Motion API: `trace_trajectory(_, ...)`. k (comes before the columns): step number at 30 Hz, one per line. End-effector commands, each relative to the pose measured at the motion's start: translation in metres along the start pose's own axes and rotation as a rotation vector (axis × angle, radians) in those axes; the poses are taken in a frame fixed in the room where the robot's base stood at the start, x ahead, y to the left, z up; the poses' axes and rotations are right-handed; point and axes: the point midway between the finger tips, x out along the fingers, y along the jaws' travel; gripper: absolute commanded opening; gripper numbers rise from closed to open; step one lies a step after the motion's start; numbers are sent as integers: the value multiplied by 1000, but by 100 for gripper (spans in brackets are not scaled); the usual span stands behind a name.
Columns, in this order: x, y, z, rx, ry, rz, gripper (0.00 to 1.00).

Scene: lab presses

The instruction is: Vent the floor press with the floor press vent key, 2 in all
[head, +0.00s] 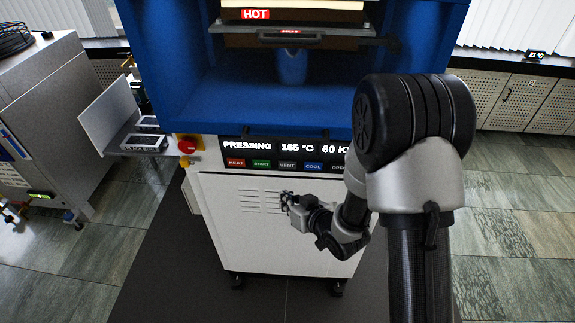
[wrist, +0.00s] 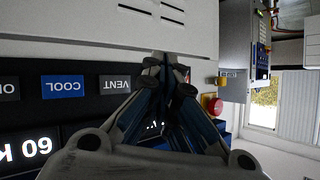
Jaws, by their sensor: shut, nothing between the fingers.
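The floor press (head: 215,75) is a blue-framed machine with a white lower cabinet. Its display reads PRESSING, 165 °C and 60 K, the rest cut off by my arm. The grey VENT key (head: 287,166) sits in the key row below, between the green START key (head: 261,163) and the blue COOL key (head: 313,166). My gripper (head: 285,198) is shut and empty, below the VENT key in front of the slotted white panel.
A red emergency knob (head: 187,146) on a yellow base is at the panel's left end. The press's hot platens (head: 290,30) are above, with a HOT sign. A grey side shelf (head: 125,140) and another machine (head: 45,100) stand at left. Floor is open at right.

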Motion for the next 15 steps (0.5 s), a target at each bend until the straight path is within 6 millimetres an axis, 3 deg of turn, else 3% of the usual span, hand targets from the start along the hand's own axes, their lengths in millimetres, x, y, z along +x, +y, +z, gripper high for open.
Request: trace_trajectory(15, 45, 34, -34, 0, 2, 1, 0)
